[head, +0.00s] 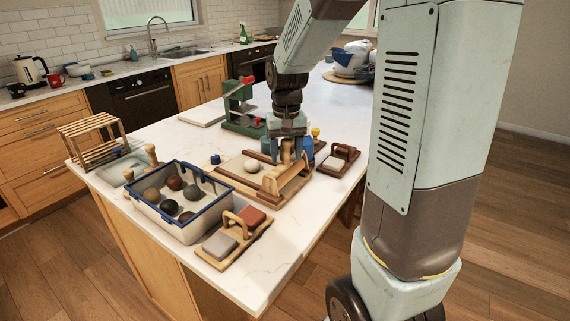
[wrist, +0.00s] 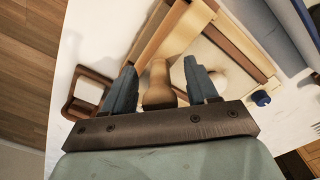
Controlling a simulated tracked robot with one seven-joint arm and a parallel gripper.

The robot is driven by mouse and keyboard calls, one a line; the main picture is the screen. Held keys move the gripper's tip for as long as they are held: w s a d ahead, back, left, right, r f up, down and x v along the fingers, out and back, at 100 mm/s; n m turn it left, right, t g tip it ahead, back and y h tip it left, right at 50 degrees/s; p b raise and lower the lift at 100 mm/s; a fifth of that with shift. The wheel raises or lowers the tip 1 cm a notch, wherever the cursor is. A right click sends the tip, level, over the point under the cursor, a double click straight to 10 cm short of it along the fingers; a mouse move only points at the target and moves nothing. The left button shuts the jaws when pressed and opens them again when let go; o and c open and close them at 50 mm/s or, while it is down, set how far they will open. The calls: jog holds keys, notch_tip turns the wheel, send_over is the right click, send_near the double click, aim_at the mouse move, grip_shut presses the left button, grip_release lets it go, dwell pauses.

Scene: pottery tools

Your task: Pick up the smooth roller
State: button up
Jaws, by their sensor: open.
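My gripper (head: 287,141) is over the wooden tray (head: 248,202) on the white counter, pointing down. In the wrist view my gripper (wrist: 159,72) has its two blue-grey fingers spread apart. A smooth light-wood piece (wrist: 158,86), which looks like the handle of the smooth roller, stands between them. A gap shows on each side of it. In the head view the same wooden piece (head: 286,151) shows just under the fingers. The fingers partly hide it, and I cannot tell the roller's full shape.
A pale ball (head: 252,165) lies in the tray. A blue-rimmed bin (head: 160,220) of several balls stands at the left. Wooden holders with blocks stand in front (head: 258,238) and at the right (head: 350,153). A green press (head: 243,118) stands behind.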

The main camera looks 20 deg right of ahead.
jog(key=shift+c, duration=0.3)
grip_shut()
dwell(0.3)
